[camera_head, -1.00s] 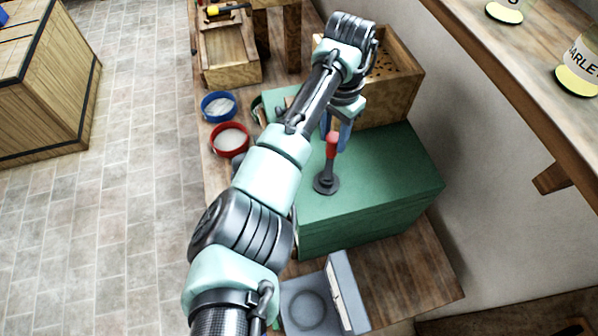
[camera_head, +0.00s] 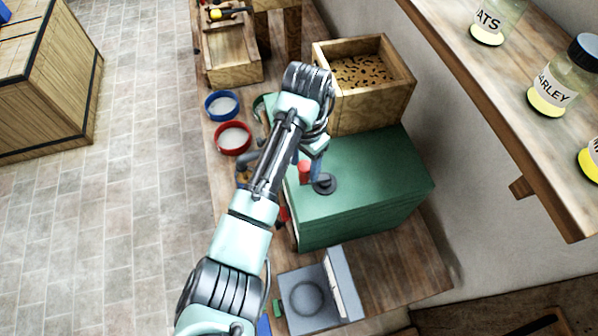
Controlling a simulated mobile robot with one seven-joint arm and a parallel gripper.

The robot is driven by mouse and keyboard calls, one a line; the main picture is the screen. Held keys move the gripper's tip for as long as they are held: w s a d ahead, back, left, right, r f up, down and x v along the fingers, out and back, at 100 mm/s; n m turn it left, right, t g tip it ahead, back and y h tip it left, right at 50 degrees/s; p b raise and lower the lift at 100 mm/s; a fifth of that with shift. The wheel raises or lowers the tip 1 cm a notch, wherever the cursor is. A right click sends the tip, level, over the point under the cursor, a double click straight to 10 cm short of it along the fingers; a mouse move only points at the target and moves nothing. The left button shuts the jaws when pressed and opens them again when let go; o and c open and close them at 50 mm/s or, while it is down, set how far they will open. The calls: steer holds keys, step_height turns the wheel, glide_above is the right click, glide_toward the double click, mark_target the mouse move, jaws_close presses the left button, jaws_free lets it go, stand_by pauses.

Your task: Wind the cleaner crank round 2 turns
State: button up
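The cleaner is a green box (camera_head: 375,195) on the wooden bench. Its crank has a dark round hub (camera_head: 325,184) on the box top and a red handle (camera_head: 305,172), which now lies to the left of the hub, near the box's left edge.
A wooden hopper box (camera_head: 365,105) with brown bits stands behind the cleaner. Blue (camera_head: 221,105) and red (camera_head: 232,138) bowls are to the left. A grey scale-like device (camera_head: 308,300) sits in front. A shelf with jars (camera_head: 548,88) overhangs at right.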

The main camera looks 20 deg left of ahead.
steer(key=shift+o, duration=1)
steer(key=shift+w, duration=0.1)
steer(key=shift+r, duration=4.5)
